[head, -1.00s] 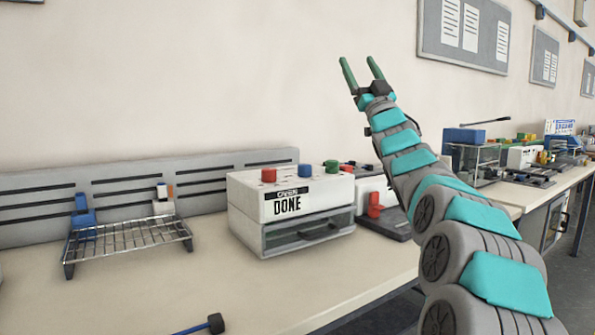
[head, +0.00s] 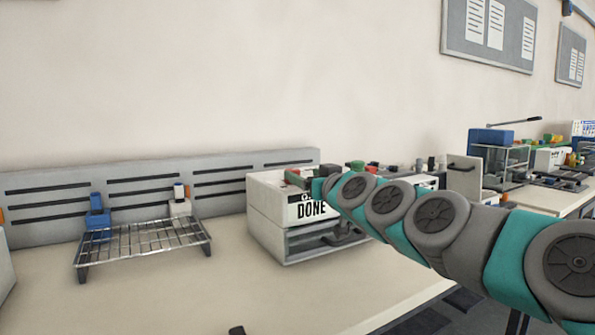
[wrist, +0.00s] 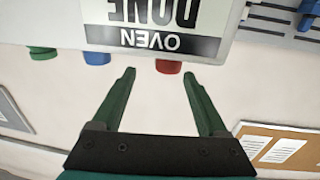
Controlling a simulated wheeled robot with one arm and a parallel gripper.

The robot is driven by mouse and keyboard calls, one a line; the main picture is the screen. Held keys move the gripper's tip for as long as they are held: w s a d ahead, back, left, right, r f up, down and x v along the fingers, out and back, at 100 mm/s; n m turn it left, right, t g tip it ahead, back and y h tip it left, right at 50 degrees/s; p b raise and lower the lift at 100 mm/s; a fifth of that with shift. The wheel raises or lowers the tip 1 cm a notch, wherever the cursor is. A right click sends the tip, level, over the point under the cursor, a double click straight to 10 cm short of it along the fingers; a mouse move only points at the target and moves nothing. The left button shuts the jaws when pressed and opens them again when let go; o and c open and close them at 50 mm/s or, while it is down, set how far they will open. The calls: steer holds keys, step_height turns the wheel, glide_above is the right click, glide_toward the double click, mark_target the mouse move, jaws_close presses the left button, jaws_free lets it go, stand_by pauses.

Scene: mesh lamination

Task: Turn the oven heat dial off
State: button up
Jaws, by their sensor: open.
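The white oven (head: 265,218) stands on the bench, its front label reading "DONE" in the head view. In the wrist view the oven's face (wrist: 215,20) appears upside down with "OVEN DONE" on it. A red dial (wrist: 168,66), a blue dial (wrist: 97,57) and a green dial (wrist: 42,53) stand along its top edge. My gripper (wrist: 159,72) is open, and the red dial shows between its fingertips; I cannot tell whether they touch it.
A wire rack (head: 140,243) stands left of the oven, with a blue item (head: 97,222) behind it. A slotted grey panel (head: 50,202) runs along the wall. More equipment stands to the right. The bench front (head: 190,295) is mostly clear.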

steer(key=shift+s+a+f, duration=0.1)
steer(key=shift+a+f, duration=0.05)
steer(key=shift+a, duration=0.6)
steer(key=shift+p+x, duration=0.7)
steer(key=shift+x, duration=3.15)
jaws_close()
